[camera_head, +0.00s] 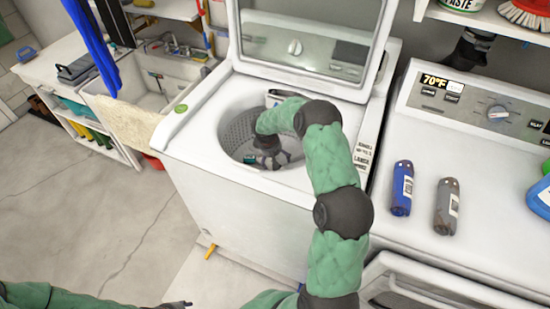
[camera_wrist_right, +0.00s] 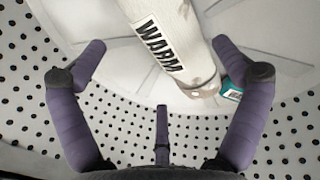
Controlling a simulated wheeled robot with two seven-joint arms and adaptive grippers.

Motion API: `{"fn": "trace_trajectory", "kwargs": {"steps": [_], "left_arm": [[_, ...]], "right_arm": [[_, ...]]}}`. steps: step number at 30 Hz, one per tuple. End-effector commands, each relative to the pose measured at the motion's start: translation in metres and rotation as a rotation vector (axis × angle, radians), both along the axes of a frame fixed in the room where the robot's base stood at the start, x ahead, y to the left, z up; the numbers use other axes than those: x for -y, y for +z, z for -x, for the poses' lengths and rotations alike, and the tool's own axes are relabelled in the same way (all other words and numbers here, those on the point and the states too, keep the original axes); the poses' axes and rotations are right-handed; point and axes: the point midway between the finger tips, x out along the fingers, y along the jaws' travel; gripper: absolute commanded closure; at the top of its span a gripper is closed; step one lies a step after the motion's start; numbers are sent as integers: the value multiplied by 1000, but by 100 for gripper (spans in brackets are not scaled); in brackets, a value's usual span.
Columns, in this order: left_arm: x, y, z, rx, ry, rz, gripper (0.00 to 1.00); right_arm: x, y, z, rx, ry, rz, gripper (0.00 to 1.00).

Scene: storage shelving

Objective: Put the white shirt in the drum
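The washer's drum (camera_head: 237,135) is a perforated metal tub under a raised lid. My right gripper (camera_head: 268,157) is down inside it. In the right wrist view its purple fingers (camera_wrist_right: 162,62) are spread with nothing clasped between them. Beyond them a whitish, rolled, cylinder-like thing marked "WARM" (camera_wrist_right: 180,40) lies in the drum; it may be the white shirt, but I cannot be sure. A small teal piece (camera_wrist_right: 231,92) sits by its end. My left gripper (camera_head: 177,304) shows only partly at the bottom edge, its opening unclear.
A blue roll (camera_head: 401,188) and a grey roll (camera_head: 447,207) with labels lie on the dryer top (camera_head: 480,160) at right. A sink (camera_head: 150,85) stands at left; the floor in front is open.

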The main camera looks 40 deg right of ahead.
Motion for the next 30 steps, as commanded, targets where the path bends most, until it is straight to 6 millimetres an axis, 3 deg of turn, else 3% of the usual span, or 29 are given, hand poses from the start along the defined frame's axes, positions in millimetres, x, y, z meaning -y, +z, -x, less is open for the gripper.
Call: {"fn": "trace_trajectory", "kwargs": {"steps": [14,30], "left_arm": [[0,10,0,0,0,0,60],[0,40,0,0,0,0,60]], "right_arm": [[0,11,0,0,0,0,0],[-24,108,2,1,1,1,0]]}}
